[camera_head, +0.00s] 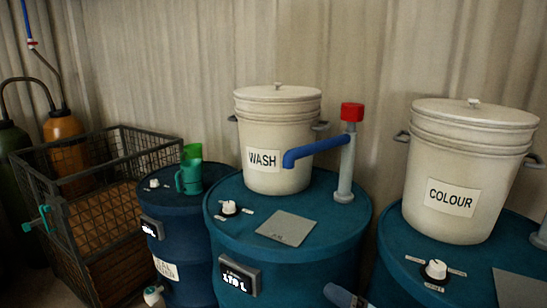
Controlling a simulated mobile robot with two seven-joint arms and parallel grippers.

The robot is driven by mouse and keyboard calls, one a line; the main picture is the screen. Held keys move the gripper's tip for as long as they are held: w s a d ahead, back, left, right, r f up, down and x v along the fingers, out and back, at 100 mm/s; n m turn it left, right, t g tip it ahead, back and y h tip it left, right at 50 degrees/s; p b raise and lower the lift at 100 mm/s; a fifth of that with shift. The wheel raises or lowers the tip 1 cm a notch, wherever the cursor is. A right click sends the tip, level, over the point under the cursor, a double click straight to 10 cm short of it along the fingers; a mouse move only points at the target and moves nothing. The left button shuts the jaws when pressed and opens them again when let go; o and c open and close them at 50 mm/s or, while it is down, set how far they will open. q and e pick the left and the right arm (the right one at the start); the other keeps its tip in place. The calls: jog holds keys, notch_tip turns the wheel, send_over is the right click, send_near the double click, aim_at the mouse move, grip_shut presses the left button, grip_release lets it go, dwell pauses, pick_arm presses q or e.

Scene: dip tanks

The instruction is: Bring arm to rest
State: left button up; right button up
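Neither of my grippers shows in the head view, and no arm of mine can be made out. A white lidded bucket labelled WASH (278,130) stands upright on the middle blue drum (240,240). A white lidded bucket labelled COLOUR (465,165) stands upright on the right blue drum (405,265). A smaller dark blue drum (190,270) at the left carries a green mug (189,178). Another green vessel (192,152) shows just behind the mug.
A grey post with a red cap (352,112) and blue spout (315,151) rises beside the WASH bucket. A grey plate (287,228) lies on the middle drum. A wire crate (100,215) and gas cylinders (63,130) stand left. A corrugated wall (190,60) closes the back.

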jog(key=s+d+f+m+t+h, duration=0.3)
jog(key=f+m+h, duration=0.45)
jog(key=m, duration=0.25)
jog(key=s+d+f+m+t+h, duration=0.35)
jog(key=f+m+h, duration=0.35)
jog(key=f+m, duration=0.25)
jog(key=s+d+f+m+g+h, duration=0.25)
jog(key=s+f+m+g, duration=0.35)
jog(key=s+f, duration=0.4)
pick_arm(q)
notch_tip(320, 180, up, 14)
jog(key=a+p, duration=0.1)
jog(key=p, duration=1.5)
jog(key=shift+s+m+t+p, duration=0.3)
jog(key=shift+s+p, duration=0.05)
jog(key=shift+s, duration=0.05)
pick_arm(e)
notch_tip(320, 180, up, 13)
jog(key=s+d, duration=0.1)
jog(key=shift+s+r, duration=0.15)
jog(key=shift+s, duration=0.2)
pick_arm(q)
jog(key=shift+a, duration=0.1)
